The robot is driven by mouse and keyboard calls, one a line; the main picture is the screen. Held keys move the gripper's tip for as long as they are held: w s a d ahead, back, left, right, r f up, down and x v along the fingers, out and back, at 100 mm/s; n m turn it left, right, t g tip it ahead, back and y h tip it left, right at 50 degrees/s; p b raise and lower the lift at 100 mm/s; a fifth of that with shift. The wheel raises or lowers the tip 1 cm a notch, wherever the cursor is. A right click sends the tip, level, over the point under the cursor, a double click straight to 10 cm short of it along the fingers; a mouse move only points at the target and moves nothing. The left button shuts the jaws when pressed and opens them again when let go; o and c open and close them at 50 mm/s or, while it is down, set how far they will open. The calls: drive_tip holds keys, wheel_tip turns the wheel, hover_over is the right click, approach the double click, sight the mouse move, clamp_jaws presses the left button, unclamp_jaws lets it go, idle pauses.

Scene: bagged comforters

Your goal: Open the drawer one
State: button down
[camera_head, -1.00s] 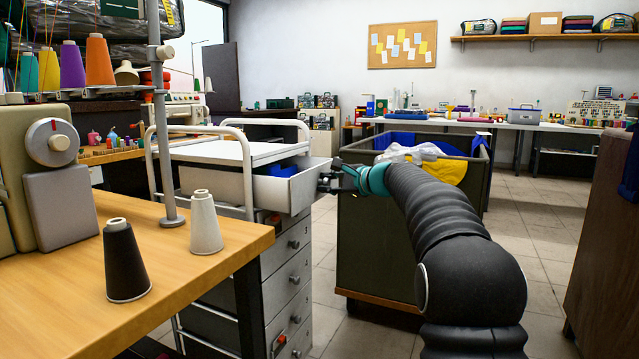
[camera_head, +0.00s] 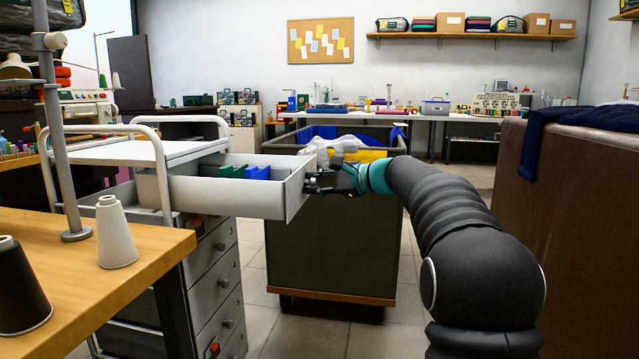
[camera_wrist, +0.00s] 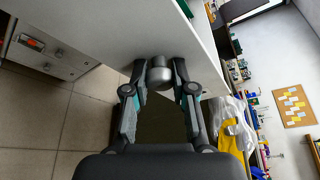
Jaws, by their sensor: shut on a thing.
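The top drawer (camera_head: 232,196) of the white metal cart (camera_head: 130,152) is pulled well out to the right, with green and blue things (camera_head: 246,171) inside it. My gripper (camera_head: 318,183) is at the drawer's front panel. In the wrist view, my gripper (camera_wrist: 160,78) is shut on the round metal drawer knob (camera_wrist: 159,72), with a finger on each side of it. The lower drawers (camera_head: 215,275) below are shut, with round knobs and number marks on their fronts.
A dark bin on a wheeled wooden base (camera_head: 330,240) stands just behind my gripper, with white and yellow bags in it. A wooden table (camera_head: 150,250) with thread cones is at the left front. A brown cabinet (camera_head: 580,200) is at the right. Tiled floor lies between.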

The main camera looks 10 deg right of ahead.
drive_tip(key=c, duration=0.9)
unclamp_jaws()
drive_tip(key=shift+c, duration=0.2)
drive_tip(key=shift+d, duration=0.1)
drive_tip(key=v, duration=1.2)
